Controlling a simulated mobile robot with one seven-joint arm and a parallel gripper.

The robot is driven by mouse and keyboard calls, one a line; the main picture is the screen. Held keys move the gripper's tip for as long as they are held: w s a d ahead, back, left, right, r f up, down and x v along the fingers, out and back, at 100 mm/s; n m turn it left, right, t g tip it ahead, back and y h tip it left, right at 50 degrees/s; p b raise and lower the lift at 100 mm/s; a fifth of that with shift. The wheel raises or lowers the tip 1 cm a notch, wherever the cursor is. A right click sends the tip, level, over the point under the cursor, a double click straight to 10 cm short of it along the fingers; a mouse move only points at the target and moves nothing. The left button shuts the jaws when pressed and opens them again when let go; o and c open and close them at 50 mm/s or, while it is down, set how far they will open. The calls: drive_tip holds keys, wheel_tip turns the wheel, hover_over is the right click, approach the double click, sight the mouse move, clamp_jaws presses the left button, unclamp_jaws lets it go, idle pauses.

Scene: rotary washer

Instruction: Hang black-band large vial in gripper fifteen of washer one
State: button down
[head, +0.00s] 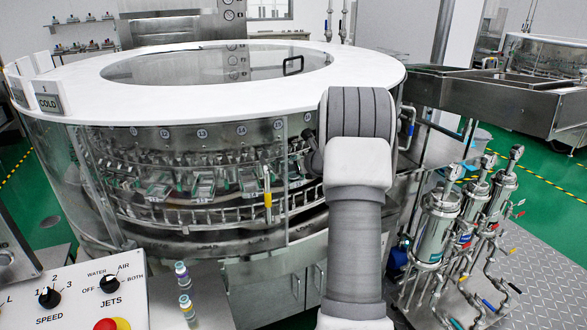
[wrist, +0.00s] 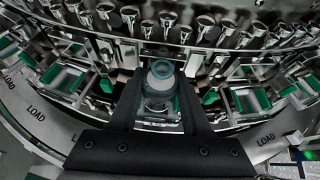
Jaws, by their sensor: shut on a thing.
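In the wrist view my gripper (wrist: 160,80) is shut on a clear glass vial (wrist: 161,74), seen from its round pale blue-grey end between the two dark fingers. Its band colour cannot be made out. The vial is in front of the washer's ring of holders with green pads (wrist: 70,82). Whether it touches a holder cannot be told. In the head view washer one (head: 210,185) is a large round machine with a white top and clear wall, with numbered plates above its holders. My arm hides the gripper and vial there.
Several metal nozzles (wrist: 168,20) line the far side of the holder ring. A curved rail marked LOAD (wrist: 35,112) runs in front. Two small vials (head: 182,273) stand beside the control panel (head: 85,296). Metal cylinders with pipes (head: 440,225) stand at right.

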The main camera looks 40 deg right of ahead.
drive_tip(key=shift+f, duration=0.15)
drive_tip(key=shift+c, duration=1.8)
unclamp_jaws()
drive_tip(key=shift+r, duration=0.25)
drive_tip(key=shift+s+r, duration=0.25)
drive_tip(key=shift+s, duration=0.1)
drive_tip(key=p+v, duration=0.1)
drive_tip(key=v, duration=1)
drive_tip(key=shift+s, duration=0.15)
